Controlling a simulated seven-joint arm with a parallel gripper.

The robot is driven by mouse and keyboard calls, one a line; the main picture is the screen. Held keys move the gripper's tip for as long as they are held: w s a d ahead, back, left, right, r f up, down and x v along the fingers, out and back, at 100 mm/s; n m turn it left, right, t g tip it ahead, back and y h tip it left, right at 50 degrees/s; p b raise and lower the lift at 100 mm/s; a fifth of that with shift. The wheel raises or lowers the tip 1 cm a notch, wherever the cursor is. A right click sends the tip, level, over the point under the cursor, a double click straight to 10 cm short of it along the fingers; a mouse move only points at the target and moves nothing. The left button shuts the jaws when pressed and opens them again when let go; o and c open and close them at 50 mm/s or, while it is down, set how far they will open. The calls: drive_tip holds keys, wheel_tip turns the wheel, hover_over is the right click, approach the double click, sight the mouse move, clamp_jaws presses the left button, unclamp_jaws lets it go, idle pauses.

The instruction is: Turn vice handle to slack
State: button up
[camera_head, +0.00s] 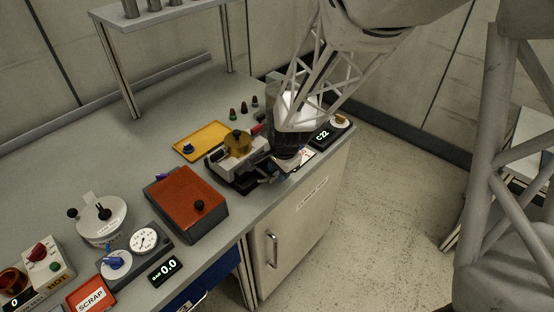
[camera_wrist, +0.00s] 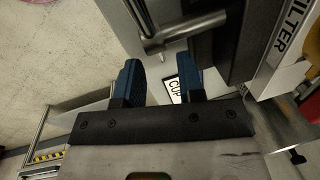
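The vice (camera_head: 230,164) stands near the bench's front edge, with a brass-coloured round part (camera_head: 238,142) at its jaws. A grey metal bar, apparently the vice handle (camera_wrist: 190,32), lies just beyond the fingertips and slants up to the right. I cannot tell whether a finger touches it. In the head view the handle is mostly hidden by my gripper.
A red-brown box (camera_head: 187,205) stands left of the vice, and a yellow tray (camera_head: 203,140) lies behind it. Several small dark pegs (camera_head: 244,107) stand farther back. A C22 display (camera_head: 323,134) is to the right. The floor (camera_head: 375,200) beyond the cabinet is clear.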

drive_tip(key=shift+w+a+f, duration=0.1)
drive_tip(key=shift+w+f, duration=0.05)
drive_tip(key=shift+f, duration=1.05)
clamp_jaws()
